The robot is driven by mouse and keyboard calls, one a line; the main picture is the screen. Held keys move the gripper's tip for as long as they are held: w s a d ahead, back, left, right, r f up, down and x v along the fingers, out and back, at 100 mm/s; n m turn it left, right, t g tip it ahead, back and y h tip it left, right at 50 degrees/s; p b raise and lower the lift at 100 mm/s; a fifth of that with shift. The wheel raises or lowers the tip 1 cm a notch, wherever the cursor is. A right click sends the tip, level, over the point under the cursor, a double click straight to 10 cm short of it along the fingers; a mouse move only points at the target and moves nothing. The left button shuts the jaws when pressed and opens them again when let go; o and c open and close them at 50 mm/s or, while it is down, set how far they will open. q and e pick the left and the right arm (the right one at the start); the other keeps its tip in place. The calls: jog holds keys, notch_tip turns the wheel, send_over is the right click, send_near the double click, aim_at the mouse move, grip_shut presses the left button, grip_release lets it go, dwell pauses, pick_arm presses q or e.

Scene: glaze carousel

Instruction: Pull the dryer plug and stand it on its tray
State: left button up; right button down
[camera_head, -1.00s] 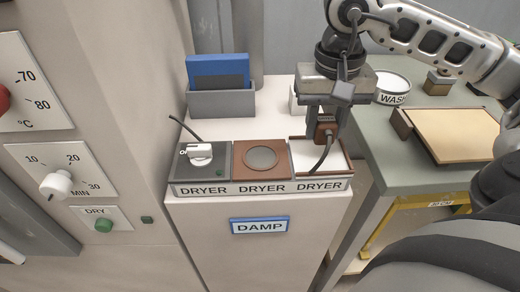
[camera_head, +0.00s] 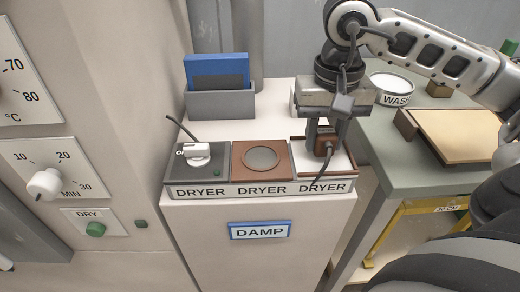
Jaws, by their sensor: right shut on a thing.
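The brown dryer plug (camera_head: 326,147), with a dark cord hanging from its front, is in my right gripper (camera_head: 325,130). The gripper points down and is shut on it. The plug is upright, low over or on the white tray (camera_head: 342,166) with a brown rim, at the right end of the DRYER strip; I cannot tell whether it touches. Left of that is a dark grey block (camera_head: 208,171) holding a white switch-like piece (camera_head: 196,151). My left gripper is not in view.
A grey bin (camera_head: 222,105) with a blue folder (camera_head: 217,70) stands behind the strip. At right, a green bench holds a WASH bowl (camera_head: 392,88) and a tan board (camera_head: 455,135). A panel with knobs (camera_head: 45,184) is at left.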

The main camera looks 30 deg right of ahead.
jog(key=shift+f+b, duration=0.5)
jog(key=shift+f, duration=0.1)
jog(key=c, duration=0.9)
grip_release()
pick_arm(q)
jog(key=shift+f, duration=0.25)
pick_arm(e)
notch_tip(320, 180, up, 15)
jog(key=p, duration=0.8)
notch_tip(320, 180, up, 8)
jog(key=p, duration=0.8)
send_over(326, 131)
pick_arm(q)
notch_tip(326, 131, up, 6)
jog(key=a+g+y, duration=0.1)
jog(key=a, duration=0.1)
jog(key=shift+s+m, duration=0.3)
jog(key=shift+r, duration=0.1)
